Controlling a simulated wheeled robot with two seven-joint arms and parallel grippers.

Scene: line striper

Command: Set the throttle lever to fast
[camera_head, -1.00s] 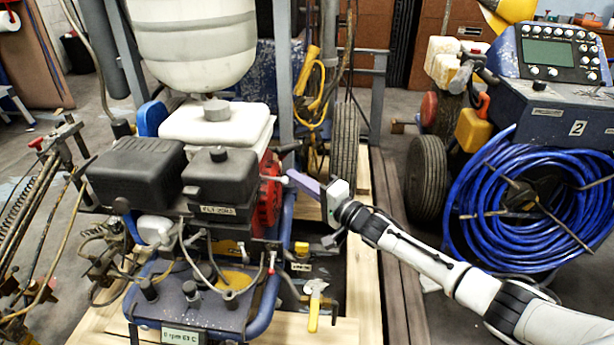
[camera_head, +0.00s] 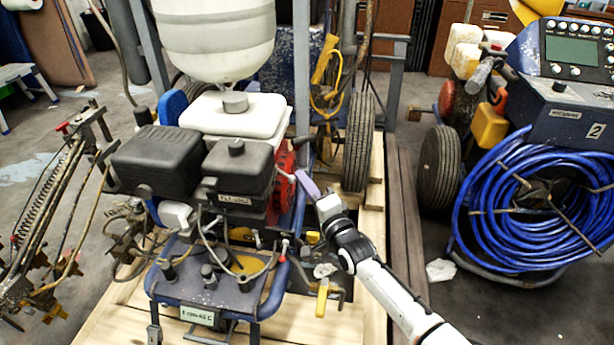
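The line striper's engine has a black air cleaner (camera_head: 155,160), a black box marked with a label (camera_head: 238,180) and a red side cover (camera_head: 283,180). A thin pale rod (camera_head: 284,174) sticks out at the red cover; I cannot tell for sure whether it is the throttle lever. My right gripper (camera_head: 305,183), with a purple finger, points up and left beside the red cover, close to the rod's end. Whether it touches the rod, and whether its fingers are apart, I cannot tell. A red-tipped stalk (camera_head: 284,248) stands at the front panel. My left gripper is out of view.
A white tank (camera_head: 215,35) stands above the engine. A yellow-handled valve (camera_head: 322,298) sits below my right gripper. A blue hose reel (camera_head: 535,200) and a wheel (camera_head: 438,170) are at the right. A spring-and-rod frame (camera_head: 45,215) stands at the left.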

